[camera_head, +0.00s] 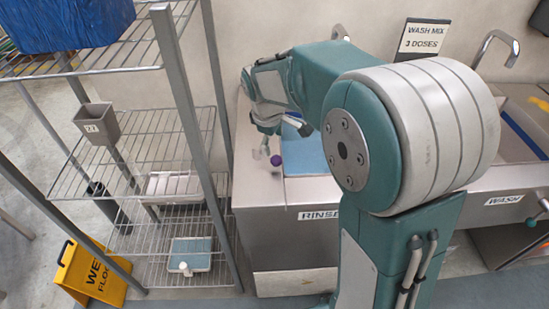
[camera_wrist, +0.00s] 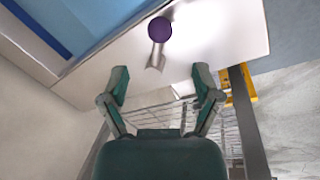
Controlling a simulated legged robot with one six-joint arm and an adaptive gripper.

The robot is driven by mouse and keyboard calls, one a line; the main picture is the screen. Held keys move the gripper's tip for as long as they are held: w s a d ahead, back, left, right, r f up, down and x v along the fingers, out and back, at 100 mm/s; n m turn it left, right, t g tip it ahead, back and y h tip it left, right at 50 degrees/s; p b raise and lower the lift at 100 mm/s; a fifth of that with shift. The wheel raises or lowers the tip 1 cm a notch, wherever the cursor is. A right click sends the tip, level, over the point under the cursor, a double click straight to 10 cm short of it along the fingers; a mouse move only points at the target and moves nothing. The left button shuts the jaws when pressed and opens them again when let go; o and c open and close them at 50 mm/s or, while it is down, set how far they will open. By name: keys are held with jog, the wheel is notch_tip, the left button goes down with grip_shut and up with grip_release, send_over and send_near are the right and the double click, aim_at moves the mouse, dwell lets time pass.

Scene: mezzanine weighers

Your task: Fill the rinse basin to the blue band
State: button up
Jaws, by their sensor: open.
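The rinse basin, with its RINSE label (camera_head: 318,214), stands left of centre in the head view, partly hidden by my arm. Light blue shows inside it (camera_head: 305,152). In the wrist view its inside is light blue (camera_wrist: 95,22), with a dark blue band (camera_wrist: 38,30) along the wall; I cannot tell the water level. A purple knob (camera_head: 276,160) on a short pale metal stem is on the basin's left ledge; it also shows in the wrist view (camera_wrist: 159,29). My gripper (camera_wrist: 160,86) is open and empty, its fingertips apart from the knob.
A wire rack (camera_head: 190,130) stands left of the basin, holding a grey bin (camera_head: 97,122) and trays. A yellow wet-floor sign (camera_head: 90,275) stands on the floor. The wash basin, labelled WASH (camera_head: 503,200), is at the right; a wall sign (camera_head: 424,38) reads WASH MIX 3 DOSES.

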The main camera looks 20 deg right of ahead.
aim_at(275, 157)
jog(key=f, duration=0.5)
jog(key=w+d+f, duration=0.1)
jog(key=f, duration=0.2)
jog(key=shift+w+d+f, duration=0.1)
jog(key=shift+f, duration=0.1)
grip_shut()
